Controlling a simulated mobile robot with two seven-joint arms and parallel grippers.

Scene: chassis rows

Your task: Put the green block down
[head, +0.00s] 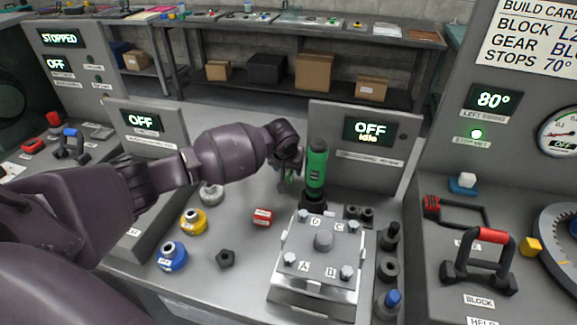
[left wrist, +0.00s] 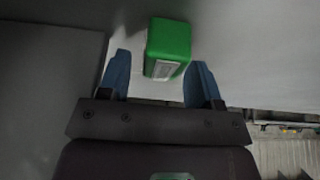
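The green block (left wrist: 168,42) shows in the left wrist view with a pale label on its side. It is at and just beyond the tips of my left gripper (left wrist: 159,60). The two blue fingers stand apart, with a clear gap between the left finger and the block. The right finger is close to the block; I cannot tell whether it touches. In the head view my left gripper (head: 287,188) is low over the bench behind the metal fixture, with only a bit of green at it. My right gripper is not in view.
A green-and-black driver (head: 316,168) stands close to the right of my left gripper. The metal fixture (head: 318,262) is in front.

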